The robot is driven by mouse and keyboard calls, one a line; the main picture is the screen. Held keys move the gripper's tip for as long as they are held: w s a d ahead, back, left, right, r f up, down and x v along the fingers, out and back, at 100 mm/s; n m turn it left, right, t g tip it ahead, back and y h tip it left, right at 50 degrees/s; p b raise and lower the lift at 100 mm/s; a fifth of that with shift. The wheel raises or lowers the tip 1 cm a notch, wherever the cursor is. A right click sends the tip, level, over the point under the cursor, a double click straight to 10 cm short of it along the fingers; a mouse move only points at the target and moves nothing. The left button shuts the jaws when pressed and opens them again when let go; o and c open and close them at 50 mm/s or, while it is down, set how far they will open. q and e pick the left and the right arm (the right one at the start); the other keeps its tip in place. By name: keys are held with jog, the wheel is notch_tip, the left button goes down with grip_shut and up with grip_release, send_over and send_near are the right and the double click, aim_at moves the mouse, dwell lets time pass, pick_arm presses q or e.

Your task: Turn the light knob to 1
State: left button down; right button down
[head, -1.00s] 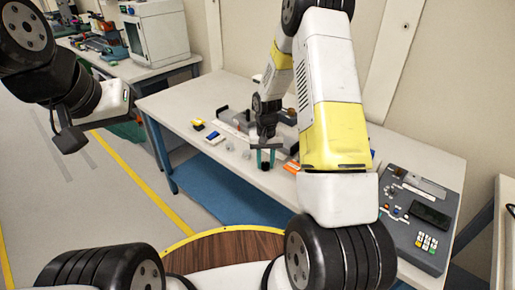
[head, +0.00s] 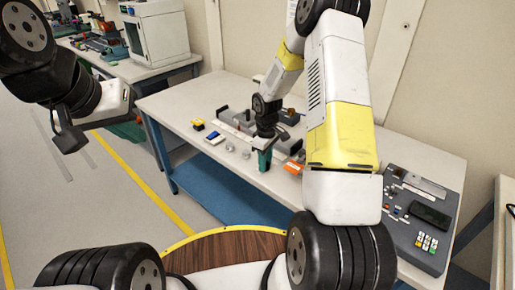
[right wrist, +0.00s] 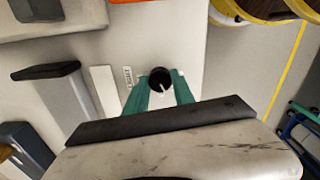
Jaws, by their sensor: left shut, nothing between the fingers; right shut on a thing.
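A round black knob (right wrist: 160,80) with a white pointer line shows in the right wrist view, beside a small printed label (right wrist: 128,77) too small to read. My right gripper (right wrist: 161,88) has its teal fingers on both sides of the knob, shut on it. In the head view my right gripper (head: 265,161) points down at the front edge of the workbench, and its fingers hide the knob. My left gripper (head: 69,139) is shut and empty, over the floor at the far left, away from the bench.
The bench (head: 190,101) holds a blue-and-white block (head: 215,137), a yellow-and-black block (head: 198,124), small clear pieces and an orange item (head: 292,167) near the right gripper. A grey control panel (head: 419,215) with a keypad lies at the right end.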

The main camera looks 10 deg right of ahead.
jog(key=shift+n, duration=2.2)
jog(key=shift+w, duration=0.1)
jog(key=c, duration=1.1)
grip_release()
jog(key=shift+o, duration=0.2)
jog(key=shift+r, duration=0.15)
notch_tip(320, 180, up, 8)
jog(key=shift+f, duration=0.2)
